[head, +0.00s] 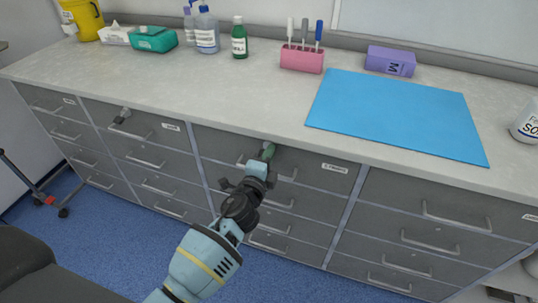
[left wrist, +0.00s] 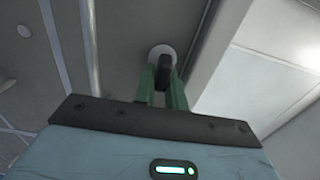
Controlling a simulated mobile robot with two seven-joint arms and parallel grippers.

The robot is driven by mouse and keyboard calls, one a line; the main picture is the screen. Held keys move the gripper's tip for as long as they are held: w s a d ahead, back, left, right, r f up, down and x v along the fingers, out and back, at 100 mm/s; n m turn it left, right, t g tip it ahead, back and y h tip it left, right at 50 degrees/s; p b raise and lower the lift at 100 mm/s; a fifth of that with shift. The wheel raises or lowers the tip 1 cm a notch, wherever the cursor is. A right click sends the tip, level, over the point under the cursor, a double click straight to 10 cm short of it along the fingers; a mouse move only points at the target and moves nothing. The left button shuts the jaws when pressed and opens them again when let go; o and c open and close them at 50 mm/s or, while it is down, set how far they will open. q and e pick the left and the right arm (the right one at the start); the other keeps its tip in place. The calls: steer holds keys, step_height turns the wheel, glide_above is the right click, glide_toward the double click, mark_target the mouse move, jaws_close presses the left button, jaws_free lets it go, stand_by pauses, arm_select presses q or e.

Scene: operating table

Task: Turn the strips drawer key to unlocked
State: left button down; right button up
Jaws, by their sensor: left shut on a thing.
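My left gripper (head: 267,152) reaches the top drawer (head: 315,172) of the middle column, near the left part of its front. In the left wrist view, its green fingers (left wrist: 163,82) are shut on a dark key (left wrist: 165,63). The key sits in a round pale lock plate (left wrist: 160,50) on the grey drawer front. The fingers cover the key's sides, and I cannot tell its turn angle. In the head view the gripper hides the key and lock. The drawer appears closed, and its label is too small to read surely. My right gripper is not in view.
Another key (head: 122,115) sticks out of a top drawer further left. Drawer handles (head: 285,178) project close to my gripper. The countertop overhangs just above, with a blue mat (head: 400,115), pink holder (head: 302,60) and bottles (head: 207,32). The blue floor in front is partly free.

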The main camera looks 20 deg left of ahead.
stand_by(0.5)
arm_select(q)
steer(key=c, duration=1.4)
jaws_free()
steer(key=shift+c, duration=0.2)
steer(key=s, duration=0.7)
steer(key=shift+s+a, duration=0.15)
steer(key=shift+s, duration=0.25)
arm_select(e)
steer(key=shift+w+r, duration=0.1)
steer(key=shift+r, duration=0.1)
arm_select(q)
steer(key=shift+f, duration=0.1)
